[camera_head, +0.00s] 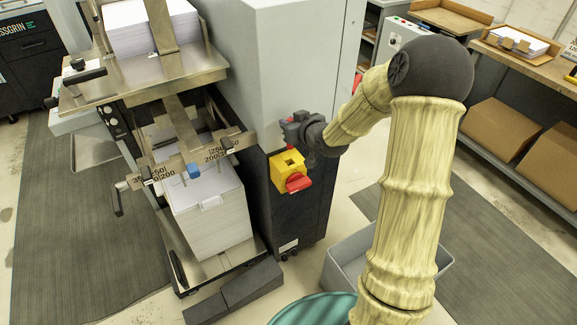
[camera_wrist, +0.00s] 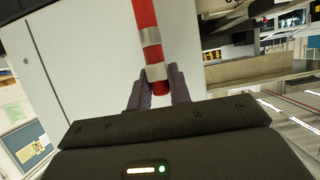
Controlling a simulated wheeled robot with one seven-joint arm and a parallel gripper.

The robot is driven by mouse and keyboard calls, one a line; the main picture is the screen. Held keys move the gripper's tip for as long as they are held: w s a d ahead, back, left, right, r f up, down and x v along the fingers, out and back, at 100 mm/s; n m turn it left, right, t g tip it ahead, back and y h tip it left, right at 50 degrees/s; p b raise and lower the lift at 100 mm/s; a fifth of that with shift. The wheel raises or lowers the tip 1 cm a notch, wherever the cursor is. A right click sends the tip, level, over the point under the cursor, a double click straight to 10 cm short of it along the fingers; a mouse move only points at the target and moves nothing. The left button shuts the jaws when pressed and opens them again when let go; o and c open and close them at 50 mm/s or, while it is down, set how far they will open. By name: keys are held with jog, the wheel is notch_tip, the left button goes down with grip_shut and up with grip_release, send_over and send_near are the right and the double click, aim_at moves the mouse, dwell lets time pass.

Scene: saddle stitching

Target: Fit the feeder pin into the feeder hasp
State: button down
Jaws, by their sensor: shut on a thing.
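The feeder pin, a red rod with silver bands (camera_wrist: 148,36), stands between my gripper's fingers (camera_wrist: 158,86) in the wrist view. My gripper is shut on it near one end, and the rod runs up out of the picture. In the head view my gripper (camera_head: 292,131) is just above a yellow block (camera_head: 281,173), which looks to be the feeder hasp. The block has a dark opening on top and a red handle (camera_head: 298,183) on its front. Only small red bits of the pin show by the gripper there. The pin looks apart from the block.
The grey machine cabinet (camera_head: 290,60) rises behind the block. A paper stack (camera_head: 215,215) under metal guides stands to its left. A grey bin (camera_head: 345,265) and a teal round thing (camera_head: 315,310) are on the floor below. The floor right of the cabinet is partly clear.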

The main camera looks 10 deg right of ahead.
aim_at(290, 148)
jog(key=shift+s, duration=0.1)
notch_tip(290, 148, down, 6)
jog(key=shift+r, duration=0.1)
dwell(0.3)
jog(key=shift+f+p, duration=0.55)
jog(key=shift+f, duration=1.55)
jog(key=c, duration=1.3)
grip_release()
